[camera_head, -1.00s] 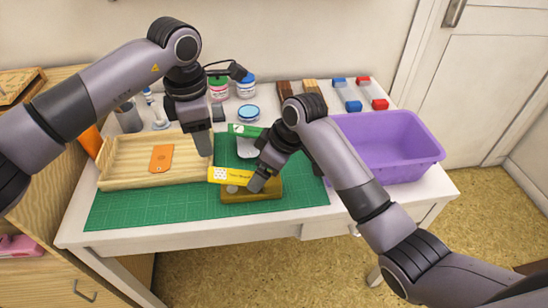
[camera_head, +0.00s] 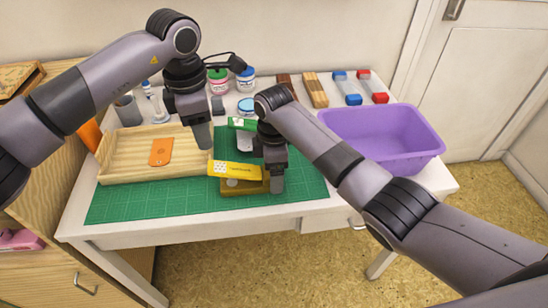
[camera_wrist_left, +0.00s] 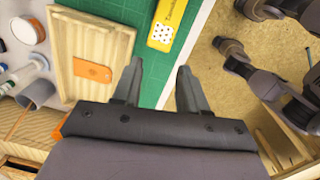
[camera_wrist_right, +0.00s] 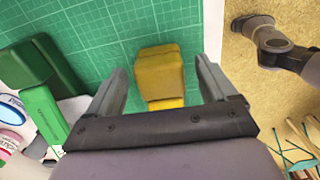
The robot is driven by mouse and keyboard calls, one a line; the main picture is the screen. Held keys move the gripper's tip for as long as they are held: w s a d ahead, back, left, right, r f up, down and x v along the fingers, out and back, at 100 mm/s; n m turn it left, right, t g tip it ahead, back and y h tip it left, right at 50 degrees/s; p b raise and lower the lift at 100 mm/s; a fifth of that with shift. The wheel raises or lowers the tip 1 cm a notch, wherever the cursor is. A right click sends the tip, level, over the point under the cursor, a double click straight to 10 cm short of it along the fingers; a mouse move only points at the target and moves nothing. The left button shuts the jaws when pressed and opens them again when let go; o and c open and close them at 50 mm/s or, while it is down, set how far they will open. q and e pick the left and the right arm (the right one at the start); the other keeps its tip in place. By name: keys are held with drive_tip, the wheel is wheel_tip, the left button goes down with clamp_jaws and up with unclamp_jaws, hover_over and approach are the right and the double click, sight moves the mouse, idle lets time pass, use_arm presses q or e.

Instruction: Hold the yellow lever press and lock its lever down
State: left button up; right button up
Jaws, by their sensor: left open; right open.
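The yellow lever press stands on the green mat, its darker yellow base (camera_head: 243,188) below and its bright yellow lever (camera_head: 235,170) raised above, with a dotted label at the left end. My right gripper (camera_head: 276,188) points down at the press's right end and hides part of it. In the right wrist view the press (camera_wrist_right: 160,75) lies between the open fingers, with a gap on each side. My left gripper (camera_head: 205,146) is open and empty, just above and behind the lever's left end. The lever (camera_wrist_left: 166,25) shows beyond its fingertips in the left wrist view.
A wooden tray (camera_head: 120,174) with an orange tag (camera_head: 160,152) stands at left. A green press (camera_head: 243,123) stands behind the yellow one. A purple bin (camera_head: 385,162) is at right; jars and stamps line the back. The green mat (camera_head: 150,207) is clear at front left.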

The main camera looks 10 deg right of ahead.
drive_tip(key=shift+f, duration=0.65)
